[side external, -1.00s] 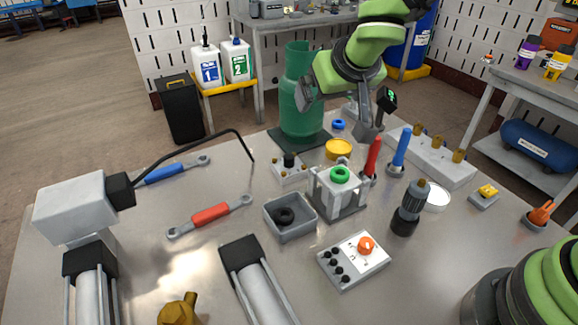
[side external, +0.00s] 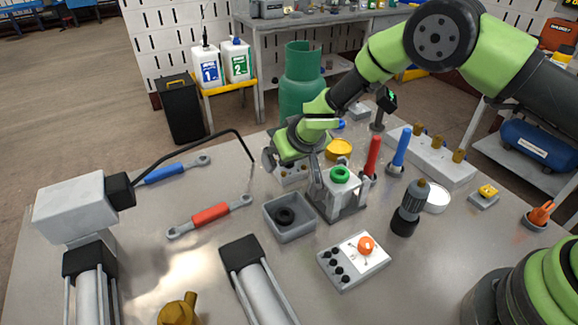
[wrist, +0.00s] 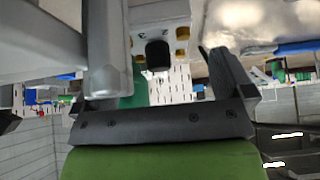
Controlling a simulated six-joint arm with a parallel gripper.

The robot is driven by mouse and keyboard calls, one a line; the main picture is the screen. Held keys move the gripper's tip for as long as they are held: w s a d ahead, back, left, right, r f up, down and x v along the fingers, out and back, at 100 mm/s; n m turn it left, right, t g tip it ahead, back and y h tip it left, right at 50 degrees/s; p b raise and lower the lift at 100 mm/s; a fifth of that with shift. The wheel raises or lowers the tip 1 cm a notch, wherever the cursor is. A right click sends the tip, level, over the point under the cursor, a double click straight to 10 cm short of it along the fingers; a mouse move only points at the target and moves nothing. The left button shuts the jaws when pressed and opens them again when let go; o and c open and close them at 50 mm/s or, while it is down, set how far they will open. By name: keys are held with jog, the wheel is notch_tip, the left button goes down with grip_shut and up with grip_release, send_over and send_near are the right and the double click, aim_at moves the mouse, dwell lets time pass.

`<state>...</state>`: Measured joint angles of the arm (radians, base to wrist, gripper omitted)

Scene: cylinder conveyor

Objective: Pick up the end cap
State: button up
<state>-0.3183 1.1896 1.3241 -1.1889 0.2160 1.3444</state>
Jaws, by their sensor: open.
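The end cap appears to be the small pale block with a black centre piece and brass studs. In the side external view the end cap (side external: 291,177) lies on the bench and is partly hidden behind my gripper (side external: 287,162). In the wrist view the end cap (wrist: 165,14) shows at the top, with its black piece and brass studs facing the camera. My gripper (wrist: 160,50) is open, with one finger on each side of the end cap in that view. I cannot tell whether either finger touches it.
A clamp fixture (side external: 345,205) with a green ring (side external: 340,174) stands close to the right of my gripper. A grey tray (side external: 290,228) holding a black ring is in front. A yellow cap (side external: 338,149) and a green cylinder (side external: 300,82) are behind.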

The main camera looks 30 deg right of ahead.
jog(key=shift+x, duration=1.8)
jog(key=shift+r, duration=0.1)
jog(key=c, duration=1.2)
